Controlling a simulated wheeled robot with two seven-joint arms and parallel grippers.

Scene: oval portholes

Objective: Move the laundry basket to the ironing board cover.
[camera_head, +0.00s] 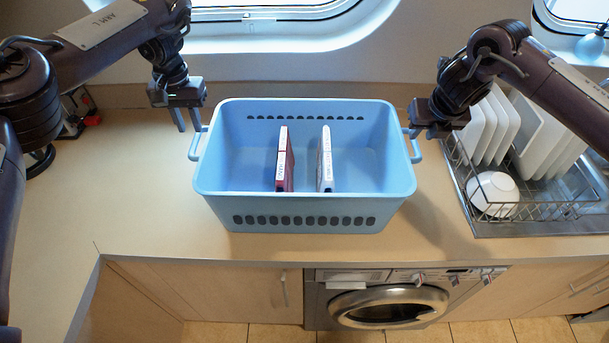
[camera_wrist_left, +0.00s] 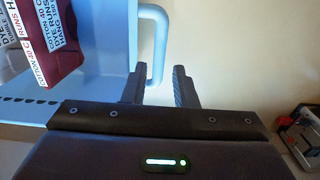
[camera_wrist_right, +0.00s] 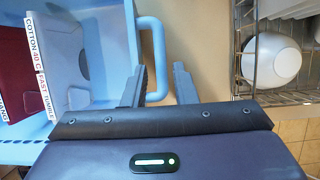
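The light blue laundry basket (camera_head: 305,210) stands upright on the countertop in the head view. It holds a dark red item (camera_head: 284,165) and a white-edged item (camera_head: 325,165), both with printed labels. My left gripper (camera_head: 187,118) is open just above the basket's left handle (camera_head: 197,143); in the left wrist view this handle (camera_wrist_left: 158,45) lies in line with the gap between the fingers. My right gripper (camera_head: 428,128) is open by the right handle (camera_head: 415,147); in the right wrist view that handle (camera_wrist_right: 158,50) reaches into the finger gap. I cannot make out an ironing board cover.
A wire dish rack (camera_head: 535,205) with plates and a white bowl (camera_head: 493,192) stands right of the basket. A washing machine (camera_head: 390,303) is below the counter edge. Windows are behind.

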